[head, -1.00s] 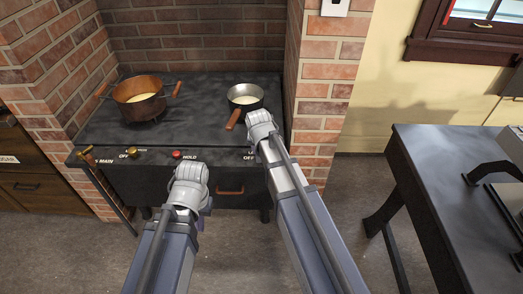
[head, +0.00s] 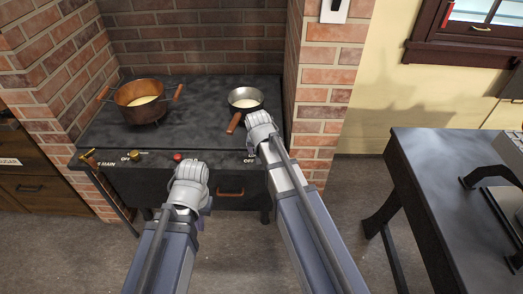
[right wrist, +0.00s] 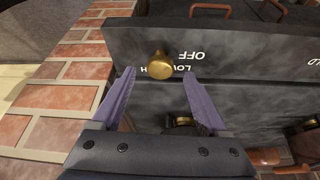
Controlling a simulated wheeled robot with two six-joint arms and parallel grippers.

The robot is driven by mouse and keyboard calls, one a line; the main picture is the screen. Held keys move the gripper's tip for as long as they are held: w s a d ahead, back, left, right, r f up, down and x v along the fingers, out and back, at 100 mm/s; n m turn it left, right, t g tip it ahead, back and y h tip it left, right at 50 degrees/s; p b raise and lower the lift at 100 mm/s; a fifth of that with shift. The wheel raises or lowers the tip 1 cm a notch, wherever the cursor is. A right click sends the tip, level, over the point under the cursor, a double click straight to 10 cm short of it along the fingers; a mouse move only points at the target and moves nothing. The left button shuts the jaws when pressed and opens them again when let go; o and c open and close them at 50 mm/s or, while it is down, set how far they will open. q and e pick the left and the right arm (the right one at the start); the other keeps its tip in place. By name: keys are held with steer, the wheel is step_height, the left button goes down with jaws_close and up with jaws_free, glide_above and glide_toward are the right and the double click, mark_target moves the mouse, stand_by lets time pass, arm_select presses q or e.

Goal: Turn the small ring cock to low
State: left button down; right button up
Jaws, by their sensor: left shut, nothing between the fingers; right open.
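The small ring cock is a round brass knob (right wrist: 160,66) on the stove's front panel in the right wrist view. OFF and LOW, and part of another word, are printed upside down beside it. My right gripper (right wrist: 159,74) is open, its purple fingertips on either side of the knob; contact cannot be told. In the head view my right gripper (head: 262,124) hides the knob, and OFF shows at its left. My left gripper (head: 191,170) is shut and empty in front of the panel. Its fingertips are mostly hidden.
The black stove (head: 200,115) bears a copper pot (head: 141,97) and a small pan (head: 245,100) with a wooden handle. Another brass cock (head: 135,155), a red button (head: 178,157) and the main cock (head: 88,158) are on the left. A brick pillar (head: 322,100) stands right.

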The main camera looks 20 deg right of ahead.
steer(key=p+v, duration=0.4)
steer(key=v, duration=0.1)
steer(key=shift+s+r, duration=0.15)
steer(key=shift+r, duration=0.2)
steer(key=s+a+r+n+g+p, duration=0.2)
steer(key=s+a, duration=0.4)
steer(key=s, duration=0.4)
steer(key=s+a+r+n+g+p, duration=0.2)
steer(key=s+a+n+p, duration=0.3)
steer(key=s, duration=0.5)
steer(key=shift+a+r+n, duration=0.45)
steer(key=shift+r+n, duration=0.05)
